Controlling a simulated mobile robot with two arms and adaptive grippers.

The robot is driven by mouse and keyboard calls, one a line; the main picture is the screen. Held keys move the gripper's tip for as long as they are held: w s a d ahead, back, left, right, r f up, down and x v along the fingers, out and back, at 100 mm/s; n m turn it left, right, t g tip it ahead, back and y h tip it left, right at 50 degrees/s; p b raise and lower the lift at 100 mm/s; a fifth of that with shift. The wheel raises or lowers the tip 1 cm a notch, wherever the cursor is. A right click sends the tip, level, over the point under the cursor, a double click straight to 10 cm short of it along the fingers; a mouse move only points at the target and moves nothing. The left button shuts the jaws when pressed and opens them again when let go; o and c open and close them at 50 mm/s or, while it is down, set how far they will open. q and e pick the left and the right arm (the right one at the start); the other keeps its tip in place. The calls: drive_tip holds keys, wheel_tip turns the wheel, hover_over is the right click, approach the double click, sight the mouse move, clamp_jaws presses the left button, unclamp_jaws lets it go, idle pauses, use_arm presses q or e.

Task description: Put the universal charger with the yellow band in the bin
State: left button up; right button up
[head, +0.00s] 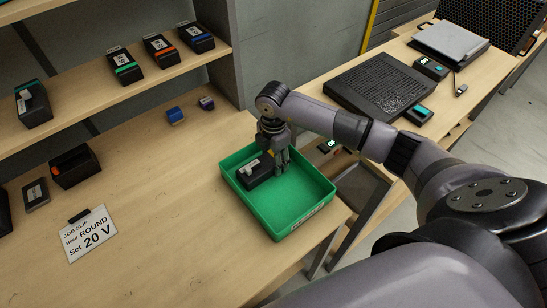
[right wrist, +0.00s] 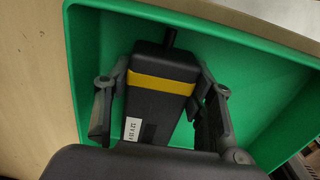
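The black universal charger with the yellow band (right wrist: 162,82) shows in the right wrist view, a white label on its near end. In the head view the charger (head: 256,172) is inside the green bin (head: 303,216), by its left back side; the band is hidden there. My right gripper (head: 278,163) reaches down into the bin at the charger. In the right wrist view its fingers (right wrist: 160,110) stand on either side of the charger, spread, with a narrow gap at the left finger. My left gripper is not in view.
Chargers with green (head: 125,67), orange (head: 161,50) and blue (head: 196,38) bands stand on the shelf. A job slip (head: 90,233) lies on the table at left. A second bench at right holds a black mesh tray (head: 380,90) and a laptop (head: 450,42).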

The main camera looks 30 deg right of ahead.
drive_tip(key=o, duration=0.5)
drive_tip(key=shift+c, duration=0.2)
drive_tip(key=shift+r, duration=0.1)
wheel_tip(320, 180, up, 12)
drive_tip(key=b, duration=0.1)
drive_tip(key=shift+b, duration=0.3)
